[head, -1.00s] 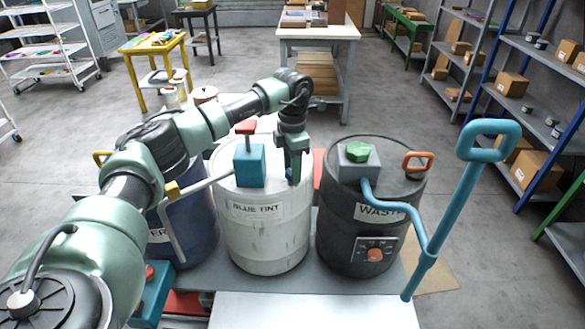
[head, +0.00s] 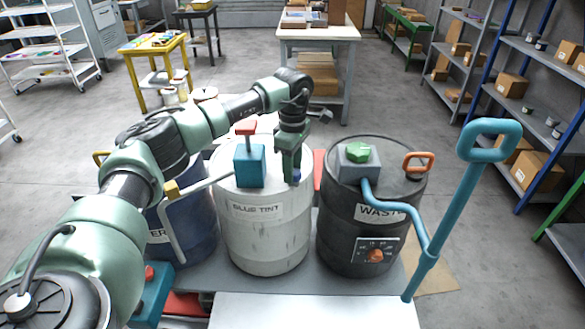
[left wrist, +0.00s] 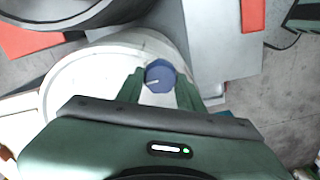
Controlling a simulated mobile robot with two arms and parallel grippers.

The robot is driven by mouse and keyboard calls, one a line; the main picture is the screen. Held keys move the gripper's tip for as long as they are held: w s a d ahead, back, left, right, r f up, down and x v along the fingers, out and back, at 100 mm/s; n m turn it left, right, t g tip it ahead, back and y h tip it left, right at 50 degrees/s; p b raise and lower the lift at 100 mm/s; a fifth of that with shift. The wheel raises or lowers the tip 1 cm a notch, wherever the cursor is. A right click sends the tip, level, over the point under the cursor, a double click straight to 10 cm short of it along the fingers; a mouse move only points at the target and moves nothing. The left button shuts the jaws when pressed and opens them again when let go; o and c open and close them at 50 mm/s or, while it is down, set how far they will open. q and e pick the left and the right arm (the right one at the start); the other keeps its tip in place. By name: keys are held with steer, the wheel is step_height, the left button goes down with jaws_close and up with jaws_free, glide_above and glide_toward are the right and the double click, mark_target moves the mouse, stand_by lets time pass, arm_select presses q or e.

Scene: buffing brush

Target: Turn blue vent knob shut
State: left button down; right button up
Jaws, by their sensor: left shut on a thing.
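The blue vent knob (left wrist: 160,77) shows in the left wrist view with a pale mark on its face. It sits on the rim of the white BLUE TINT drum (left wrist: 85,90). My left gripper (left wrist: 159,88) has one finger on each side of the knob and is shut on it. In the head view the same gripper (head: 292,176) points down at the right side of the drum top (head: 262,230). A bit of the blue knob (head: 296,176) shows beside the fingers. My right gripper is in neither view.
A teal pump block (head: 249,166) with a red handle stands on the drum, close left of the gripper. The black WASTE drum (head: 340,225) stands to the right with a teal lever (head: 450,215). A dark blue drum (head: 192,235) is at left.

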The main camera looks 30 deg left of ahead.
arm_select(q)
steer(key=shift+w+r+m, duration=0.15)
steer(key=shift+r+m, duration=0.05)
steer(key=shift+m, duration=0.1)
stand_by(0.4)
steer(key=c, duration=0.9)
jaws_free()
steer(key=shift+c, duration=0.2)
steer(key=shift+o, duration=0.2)
steer(key=shift+f, duration=0.1)
step_height(320, 180, up, 8)
steer(key=shift+f+b, duration=0.1)
steer(key=shift+b, duration=0.6)
